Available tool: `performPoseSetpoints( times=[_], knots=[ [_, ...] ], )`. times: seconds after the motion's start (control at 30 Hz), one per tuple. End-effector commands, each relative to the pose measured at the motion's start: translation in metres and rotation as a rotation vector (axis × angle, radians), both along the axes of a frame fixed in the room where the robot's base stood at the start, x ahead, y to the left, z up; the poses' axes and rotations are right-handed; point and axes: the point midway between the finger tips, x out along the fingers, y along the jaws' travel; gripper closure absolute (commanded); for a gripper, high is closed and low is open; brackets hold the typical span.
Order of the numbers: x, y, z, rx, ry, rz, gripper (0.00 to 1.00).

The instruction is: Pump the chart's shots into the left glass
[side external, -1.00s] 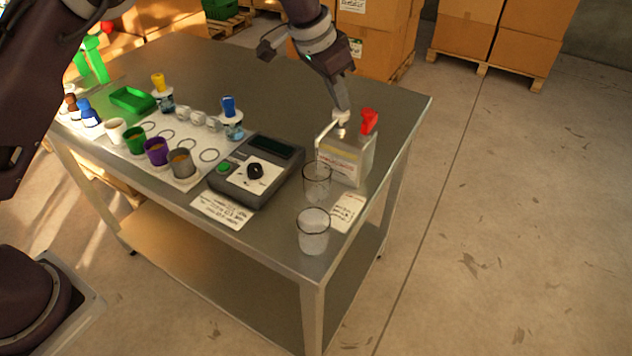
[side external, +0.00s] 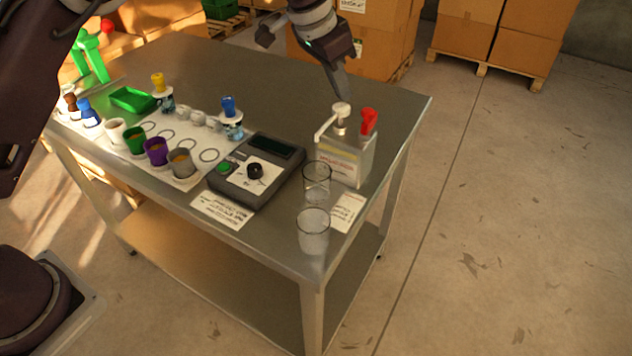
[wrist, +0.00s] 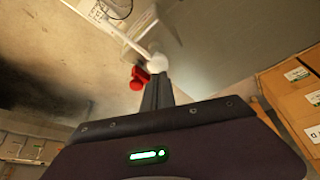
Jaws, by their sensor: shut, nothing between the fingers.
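The pump dispenser (side external: 347,158) is a pale box with a white pump head (side external: 341,108) and a spout pointing left; a red handle or tap (side external: 369,121) sits beside the head. One clear glass (side external: 317,182) stands below and near the spout; a second clear glass (side external: 313,233) stands closer to the table's front corner. Both look empty of anything I can make out. My gripper (side external: 345,94) is shut and empty, just above the pump head. In the wrist view, my fingertips (wrist: 157,78) point at the white head (wrist: 157,62). A small card (side external: 347,211) lies beside the glasses; its writing is unreadable.
A dark device (side external: 256,171) with a green button and black knob stands left of the dispenser. A larger card (side external: 222,209) lies before it. Coloured cups, blue- and yellow-topped bottles and a green tray (side external: 132,100) fill the left side. The table's back is clear.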

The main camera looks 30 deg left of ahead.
Motion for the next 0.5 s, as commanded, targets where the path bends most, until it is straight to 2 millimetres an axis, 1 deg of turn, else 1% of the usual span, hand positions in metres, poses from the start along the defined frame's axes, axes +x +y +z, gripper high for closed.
performPoseSetpoints(
  times=[0.27, 0.5],
  knots=[
    [0.0, 0.0, 0.002, -0.001, -0.002, -0.001, 1.0],
    [0.001, 0.0, 0.033, -0.001, -0.005, -0.001, 1.0]
  ],
)
